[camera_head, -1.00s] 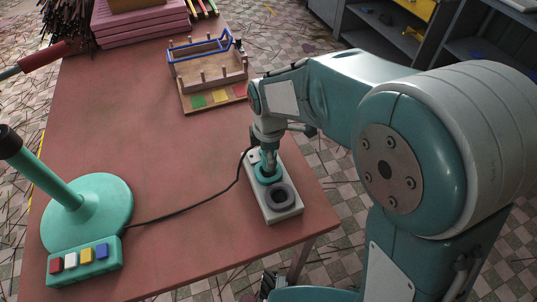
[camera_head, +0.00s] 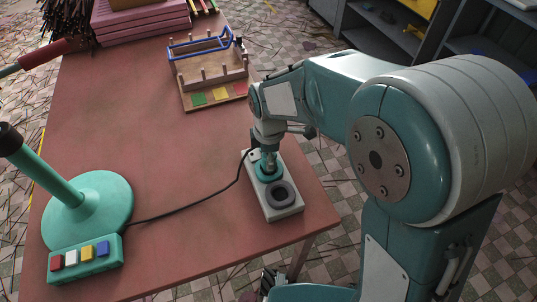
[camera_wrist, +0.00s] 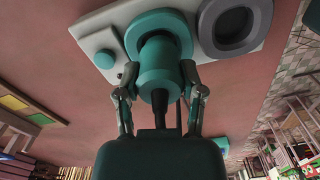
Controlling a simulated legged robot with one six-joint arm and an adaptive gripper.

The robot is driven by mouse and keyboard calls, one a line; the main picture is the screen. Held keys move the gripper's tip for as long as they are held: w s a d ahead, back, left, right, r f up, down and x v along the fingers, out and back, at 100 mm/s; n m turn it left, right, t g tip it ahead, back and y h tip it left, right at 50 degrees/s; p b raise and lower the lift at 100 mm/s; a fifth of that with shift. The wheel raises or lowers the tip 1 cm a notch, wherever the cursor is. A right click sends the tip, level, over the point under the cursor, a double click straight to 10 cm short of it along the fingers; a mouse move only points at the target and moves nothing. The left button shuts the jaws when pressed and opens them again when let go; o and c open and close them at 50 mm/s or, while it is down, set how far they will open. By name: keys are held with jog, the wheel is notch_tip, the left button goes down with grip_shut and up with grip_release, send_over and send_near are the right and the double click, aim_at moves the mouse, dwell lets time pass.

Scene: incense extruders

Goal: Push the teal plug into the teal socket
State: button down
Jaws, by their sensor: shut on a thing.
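The teal plug (camera_wrist: 159,75) is a stepped teal cylinder with a black cable at its back, seen in the wrist view. My gripper (camera_wrist: 160,68) is shut on it, with one finger on each side. The teal socket (camera_wrist: 184,26) is a teal ring on a pale block (camera_wrist: 90,43). The plug's front end lines up with the ring and overlaps it; how deep it sits is hidden. In the head view my gripper (camera_head: 268,162) points down over the teal socket (camera_head: 266,178) on the block (camera_head: 286,214).
A dark grey socket (camera_head: 281,195) is beside the teal one. A black cable (camera_head: 200,206) runs left to a teal lamp base (camera_head: 100,205) with coloured buttons. A wooden rack (camera_head: 208,78) stands farther back. The red table's middle is clear.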

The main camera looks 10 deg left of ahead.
jog(key=shift+f, duration=0.65)
jog(key=shift+c, duration=0.6)
grip_release()
notch_tip(320, 180, up, 12)
jog(key=shift+f, duration=0.1)
jog(key=s+d+r+m+t, duration=0.1)
jog(key=s+d+r+m, duration=0.2)
jog(key=d+m, duration=0.3)
jog(key=s+d+r+m+t, duration=0.25)
jog(key=d+m, duration=0.25)
jog(key=d, duration=0.4)
jog(key=s+d+m+t, duration=0.2)
jog(key=s+d+m, duration=0.6)
jog(key=m, duration=0.2)
jog(key=shift+s+d+r, duration=0.2)
jog(key=shift+s+d, duration=0.1)
jog(key=shift+d, duration=0.1)
